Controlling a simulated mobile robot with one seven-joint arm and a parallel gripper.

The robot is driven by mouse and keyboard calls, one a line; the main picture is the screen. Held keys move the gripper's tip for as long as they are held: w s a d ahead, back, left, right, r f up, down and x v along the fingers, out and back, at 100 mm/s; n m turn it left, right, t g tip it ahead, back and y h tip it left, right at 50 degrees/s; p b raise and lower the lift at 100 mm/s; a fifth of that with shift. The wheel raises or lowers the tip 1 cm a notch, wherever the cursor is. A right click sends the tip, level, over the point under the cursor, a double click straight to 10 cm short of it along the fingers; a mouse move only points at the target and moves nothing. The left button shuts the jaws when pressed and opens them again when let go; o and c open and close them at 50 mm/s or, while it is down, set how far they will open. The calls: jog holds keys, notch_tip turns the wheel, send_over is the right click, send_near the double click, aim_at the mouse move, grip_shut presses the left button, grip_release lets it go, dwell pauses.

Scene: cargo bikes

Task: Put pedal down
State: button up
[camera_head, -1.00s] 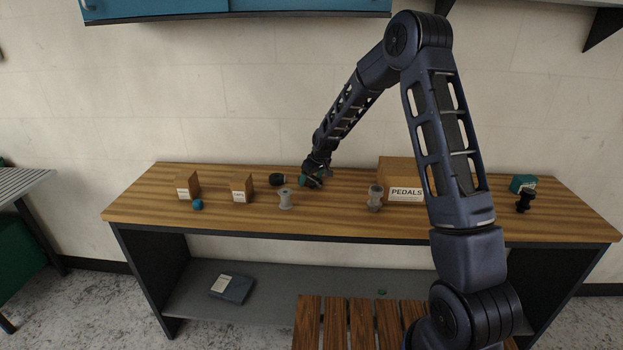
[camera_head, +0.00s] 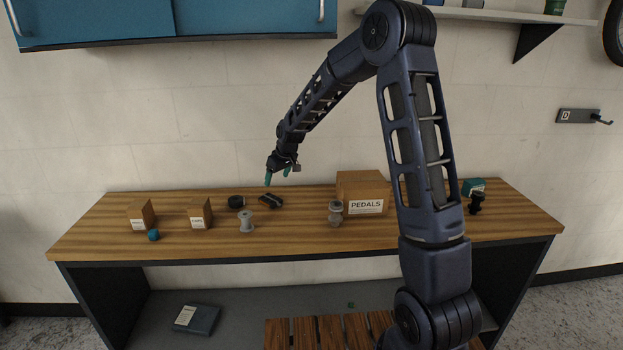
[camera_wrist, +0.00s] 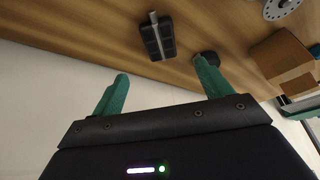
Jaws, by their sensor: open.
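A black pedal (camera_head: 270,201) lies on the wooden workbench (camera_head: 300,225), between a black round item and the box labelled PEDALS. In the wrist view the pedal (camera_wrist: 158,38) shows its dark body and a light metal spindle, lying apart from the fingers. My gripper (camera_head: 277,177) is open and empty, raised above the bench over the pedal. Its two green fingertips (camera_wrist: 165,78) stand wide apart in the wrist view, with nothing between them.
The PEDALS box (camera_head: 362,193) stands right of the pedal. A black round item (camera_head: 236,201), a grey spool-shaped part (camera_head: 246,221) and another (camera_head: 335,213) are nearby. Two small boxes and a blue item (camera_head: 153,235) are at left. Blue cabinets (camera_head: 170,20) hang above.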

jog(key=s+d+r+m+t+h, duration=0.1)
jog(key=s+d+r+m, duration=0.1)
jog(key=s+d+r, duration=0.7)
jog(key=s+d+r+m+h, duration=0.1)
jog(key=s+d+r+m, duration=0.1)
jog(key=s+d+r, duration=0.8)
jog(key=s+d+m, duration=0.2)
jog(key=s+d, duration=0.4)
jog(key=s, duration=0.4)
jog(key=s+d+f+m+h, duration=0.1)
jog(key=s+d+m, duration=0.2)
jog(key=s+d, duration=0.4)
jog(key=s, duration=0.3)
jog(key=shift+d, duration=0.25)
